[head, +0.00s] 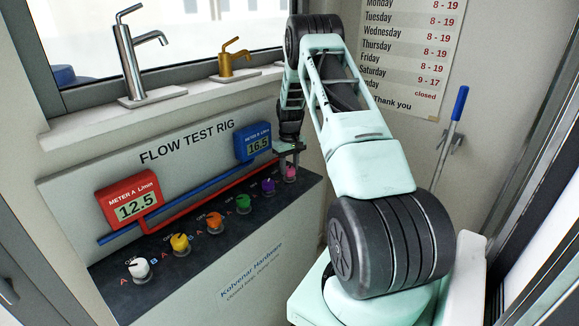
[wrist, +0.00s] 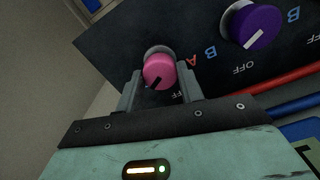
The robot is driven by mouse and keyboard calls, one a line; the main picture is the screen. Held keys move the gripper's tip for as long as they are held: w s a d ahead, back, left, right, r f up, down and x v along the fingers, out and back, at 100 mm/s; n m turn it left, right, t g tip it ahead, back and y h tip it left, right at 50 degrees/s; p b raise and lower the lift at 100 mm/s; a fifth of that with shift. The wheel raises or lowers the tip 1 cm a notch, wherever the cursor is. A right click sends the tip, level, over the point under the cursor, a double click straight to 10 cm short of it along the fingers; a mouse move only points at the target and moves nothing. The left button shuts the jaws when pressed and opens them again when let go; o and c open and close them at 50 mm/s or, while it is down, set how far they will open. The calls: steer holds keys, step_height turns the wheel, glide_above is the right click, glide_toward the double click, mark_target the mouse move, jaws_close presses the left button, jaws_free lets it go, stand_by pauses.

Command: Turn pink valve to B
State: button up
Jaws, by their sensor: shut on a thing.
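The pink valve (head: 290,172) is a round knob at the far right end of the valve row on the dark panel. In the wrist view the pink knob (wrist: 159,71) sits between my fingers, and its dark pointer mark slants to the lower left of the picture. A red A and an OFF label show to its right; its own B label is hidden. I cannot tell which label the mark lines up with. My gripper (wrist: 161,84) is shut on the knob, one finger on each side. In the head view my gripper (head: 289,150) partly covers the valve.
The purple valve (head: 268,187) is close to the left, then the green (head: 243,203), orange, yellow and white knobs. The blue meter B (head: 254,143) reads 16.5 and stands near my gripper; the red meter A (head: 132,204) reads 12.5. The right wall is close by.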

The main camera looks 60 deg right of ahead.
mark_target(290, 168)
steer(key=o, duration=1)
step_height(290, 168, up, 18)
steer(key=b, duration=0.3)
steer(key=shift+f+b, duration=0.25)
steer(key=shift+b, duration=0.15)
